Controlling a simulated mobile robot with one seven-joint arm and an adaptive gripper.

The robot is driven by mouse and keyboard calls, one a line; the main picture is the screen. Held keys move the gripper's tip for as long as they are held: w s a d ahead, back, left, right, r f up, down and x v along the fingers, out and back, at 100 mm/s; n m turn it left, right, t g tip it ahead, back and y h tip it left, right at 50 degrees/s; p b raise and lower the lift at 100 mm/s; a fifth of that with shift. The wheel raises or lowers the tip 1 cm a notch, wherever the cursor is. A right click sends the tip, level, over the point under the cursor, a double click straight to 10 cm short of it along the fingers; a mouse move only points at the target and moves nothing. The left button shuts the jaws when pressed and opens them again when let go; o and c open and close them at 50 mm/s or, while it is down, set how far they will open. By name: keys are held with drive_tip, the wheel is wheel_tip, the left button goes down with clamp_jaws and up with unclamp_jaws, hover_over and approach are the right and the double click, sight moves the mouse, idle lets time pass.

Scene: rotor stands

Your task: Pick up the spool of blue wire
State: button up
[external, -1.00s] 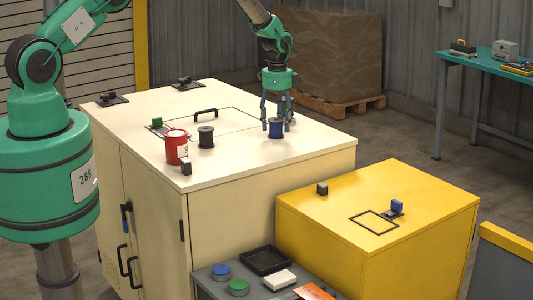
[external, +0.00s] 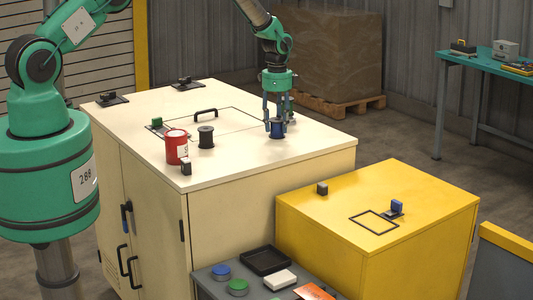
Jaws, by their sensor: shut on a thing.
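The spool of blue wire (external: 277,129) stands upright on top of the cream cabinet (external: 235,165), toward its right edge. My gripper (external: 277,121) points straight down over the spool, with its fingers closed in around the spool's upper part. The spool appears to rest on the cabinet top. The fingers hide part of the spool.
A black spool (external: 206,137) and a red can (external: 177,147) stand to the left on the same top. A black handle (external: 205,113) rises behind them. A lower yellow cabinet (external: 375,215) stands to the right. The cabinet top around the blue spool is clear.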

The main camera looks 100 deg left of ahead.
sight(276, 120)
drive_tip(key=shift+r, duration=0.15)
drive_tip(key=shift+c, duration=0.2)
drive_tip(key=shift+r+b, duration=0.3)
drive_tip(key=shift+r, duration=0.5)
drive_tip(key=shift+s+d+r, duration=0.1)
drive_tip(key=shift+r, duration=0.75)
drive_tip(key=s+d+r+b, duration=0.1)
drive_tip(key=s+d+b, duration=0.2)
drive_tip(key=s+d, duration=0.7)
drive_tip(key=shift+d+r, duration=0.2)
drive_tip(key=shift+d, duration=0.85)
drive_tip(key=shift+w, duration=0.1)
